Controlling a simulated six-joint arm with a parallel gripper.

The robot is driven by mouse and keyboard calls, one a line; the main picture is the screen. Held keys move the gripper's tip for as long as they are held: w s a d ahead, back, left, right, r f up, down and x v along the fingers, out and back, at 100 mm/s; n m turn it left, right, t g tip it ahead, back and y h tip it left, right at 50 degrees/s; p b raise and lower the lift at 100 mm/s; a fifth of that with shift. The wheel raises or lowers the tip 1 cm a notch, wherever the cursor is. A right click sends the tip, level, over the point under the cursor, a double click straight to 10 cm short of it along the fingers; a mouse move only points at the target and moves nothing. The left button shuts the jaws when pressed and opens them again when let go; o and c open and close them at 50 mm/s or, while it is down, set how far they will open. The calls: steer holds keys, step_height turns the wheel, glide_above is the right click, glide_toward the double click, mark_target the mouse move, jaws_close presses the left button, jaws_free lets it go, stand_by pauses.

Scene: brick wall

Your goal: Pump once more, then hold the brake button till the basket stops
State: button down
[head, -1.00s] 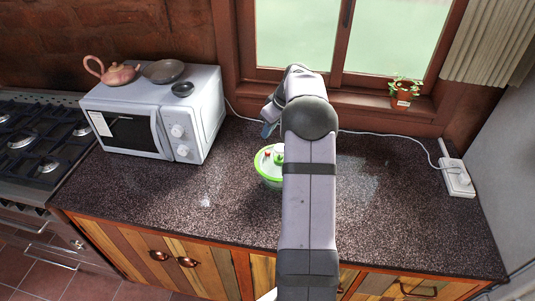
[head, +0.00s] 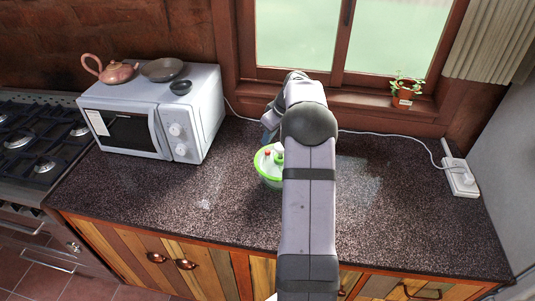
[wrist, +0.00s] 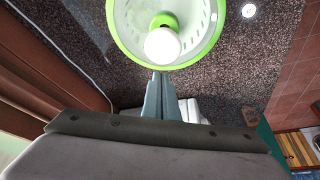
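The salad spinner (head: 270,181) stands on the counter, with a bright green rim and a pale lid. My arm hides its right side in the head view. In the wrist view, the spinner's green rim (wrist: 125,42) fills the top, and a round white pump knob (wrist: 162,46) on a green stem stands at its middle. A small red spot, perhaps the brake button (head: 267,152), shows on the lid in the head view. My gripper (wrist: 160,75) has its blue-grey fingers together and empty, the tips just beside the knob in the picture. I cannot tell whether they touch it.
A white microwave (head: 140,132) stands to the left, carrying a teapot (head: 117,73) and two bowls. A power strip (head: 460,177) with a cable lies at the right. A potted plant (head: 402,101) stands on the windowsill. The front counter is clear on both sides of my arm.

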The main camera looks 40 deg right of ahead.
steer(key=shift+f+b, duration=1.1)
steer(key=shift+f, duration=0.45)
steer(key=shift+r, duration=0.1)
stand_by(0.9)
step_height(320, 180, up, 9)
steer(key=p, duration=0.6)
stand_by(0.5)
stand_by(0.4)
